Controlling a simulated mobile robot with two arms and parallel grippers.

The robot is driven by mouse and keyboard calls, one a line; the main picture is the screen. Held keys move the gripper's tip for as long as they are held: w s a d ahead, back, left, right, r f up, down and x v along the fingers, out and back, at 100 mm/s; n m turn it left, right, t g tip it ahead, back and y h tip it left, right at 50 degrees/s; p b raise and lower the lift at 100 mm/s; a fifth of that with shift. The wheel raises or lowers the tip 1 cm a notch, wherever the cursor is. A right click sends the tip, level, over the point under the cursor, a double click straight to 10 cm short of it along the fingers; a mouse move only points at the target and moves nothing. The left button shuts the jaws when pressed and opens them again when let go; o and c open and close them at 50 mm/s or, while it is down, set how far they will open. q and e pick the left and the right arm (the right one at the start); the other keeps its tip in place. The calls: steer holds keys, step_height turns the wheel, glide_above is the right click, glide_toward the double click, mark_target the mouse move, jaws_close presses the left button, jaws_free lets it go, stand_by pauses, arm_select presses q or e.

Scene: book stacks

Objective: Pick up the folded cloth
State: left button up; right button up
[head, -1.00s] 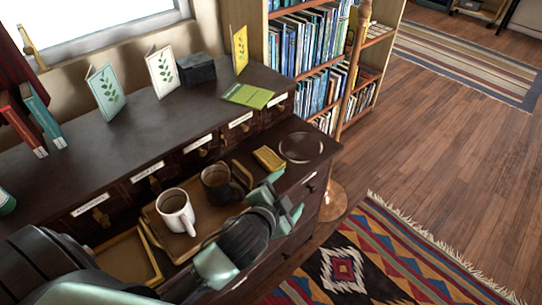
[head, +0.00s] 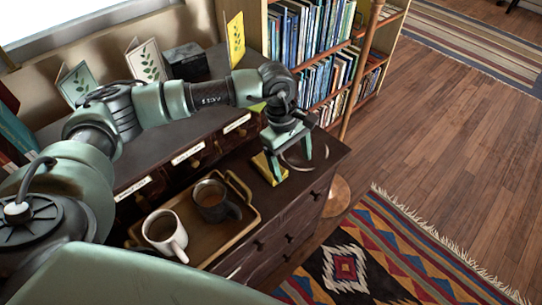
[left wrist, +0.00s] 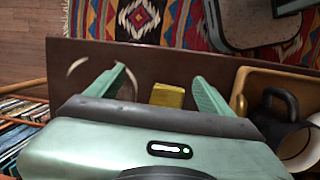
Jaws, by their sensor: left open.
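The folded cloth (left wrist: 167,95) is a small yellow block-like bundle on the dark cabinet's lower top. In the head view the cloth (head: 263,168) is partly hidden behind my left gripper (head: 291,163). My left gripper is open and points down over the cloth. In the left wrist view the cloth lies between and beyond the two green fingers of the left gripper (left wrist: 161,82), apart from both. My right gripper is not in view.
A wooden tray (head: 247,226) holds a white mug (head: 163,233) and a dark mug (head: 213,202) beside the cloth. A round dish or ring (head: 318,150) lies on the other side. Cards and a bookcase stand behind.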

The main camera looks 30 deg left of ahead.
arm_select(q)
steer(key=a, duration=0.2)
steer(key=w+a+y, duration=0.1)
steer(key=a, duration=0.1)
steer(key=a+r+y, duration=0.1)
steer(key=a, duration=0.1)
steer(key=shift+w+a, duration=0.1)
steer(key=shift+w, duration=0.05)
steer(key=shift+a+f+y, duration=0.15)
steer(key=shift+a+y, duration=0.15)
steer(key=f, duration=0.3)
steer(key=f+p, duration=0.1)
steer(key=f, duration=0.3)
steer(key=shift+w+a+f, duration=0.1)
steer(key=shift+a+f, duration=0.05)
steer(key=shift+a, duration=0.05)
steer(key=c, duration=1.4)
